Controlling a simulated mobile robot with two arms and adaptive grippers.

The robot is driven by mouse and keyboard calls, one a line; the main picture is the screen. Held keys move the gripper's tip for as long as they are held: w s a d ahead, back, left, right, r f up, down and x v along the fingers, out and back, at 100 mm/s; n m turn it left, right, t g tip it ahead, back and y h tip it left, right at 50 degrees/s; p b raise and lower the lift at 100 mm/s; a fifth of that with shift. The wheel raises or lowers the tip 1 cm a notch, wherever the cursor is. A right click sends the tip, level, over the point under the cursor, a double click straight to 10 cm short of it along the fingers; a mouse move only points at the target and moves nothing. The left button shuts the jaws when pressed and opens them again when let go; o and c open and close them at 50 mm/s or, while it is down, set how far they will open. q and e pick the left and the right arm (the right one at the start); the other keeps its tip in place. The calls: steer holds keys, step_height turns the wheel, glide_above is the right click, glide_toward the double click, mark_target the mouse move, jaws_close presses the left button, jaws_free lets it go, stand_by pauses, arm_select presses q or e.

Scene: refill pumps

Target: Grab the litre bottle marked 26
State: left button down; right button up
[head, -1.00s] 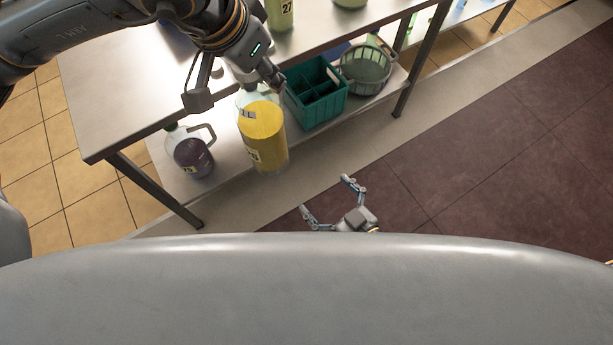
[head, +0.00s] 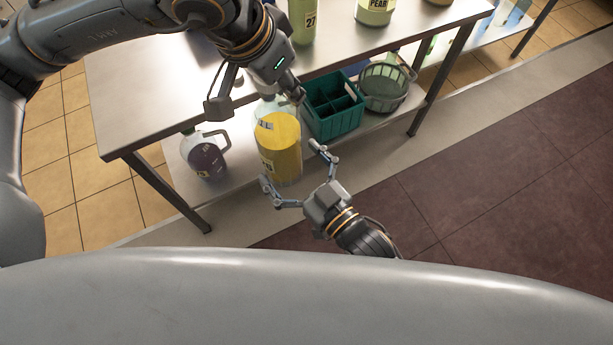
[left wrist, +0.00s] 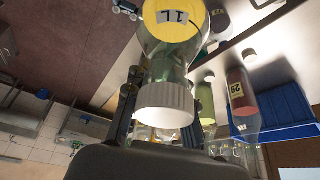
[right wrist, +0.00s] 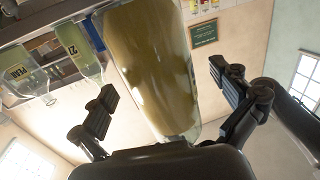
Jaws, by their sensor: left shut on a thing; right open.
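A large clear bottle with yellow contents and a 1L label (head: 280,143) hangs upright in front of the lower shelf; its lower label is too small to read. My left gripper (head: 282,97) is shut on this bottle near its neck. The left wrist view shows its white cap (left wrist: 165,103) close to the fingers. My right gripper (head: 294,176) is open beside the bottle's lower part; in the right wrist view the bottle (right wrist: 152,65) stands between the spread fingers. A reddish bottle (left wrist: 243,108) in the left wrist view has a rotated label that may read 26.
A dark purple jug (head: 206,158), a green crate (head: 333,122) and a grey-green basket (head: 384,88) are on the lower shelf. On the steel table (head: 130,95) stand a bottle marked 27 (head: 303,20) and a PEAR bottle (head: 375,10). The floor at right is clear.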

arm_select(q)
steer(key=shift+r, duration=0.15)
arm_select(e)
steer(key=shift+x, duration=1.75)
steer(key=shift+s, duration=0.1)
steer(key=c, duration=1.7)
arm_select(q)
steer(key=c, duration=1.5)
jaws_free()
arm_select(e)
steer(key=shift+r, duration=0.3)
steer(key=shift+c, duration=0.8)
arm_select(q)
steer(key=o, duration=0.5)
steer(key=shift+c, duration=0.2)
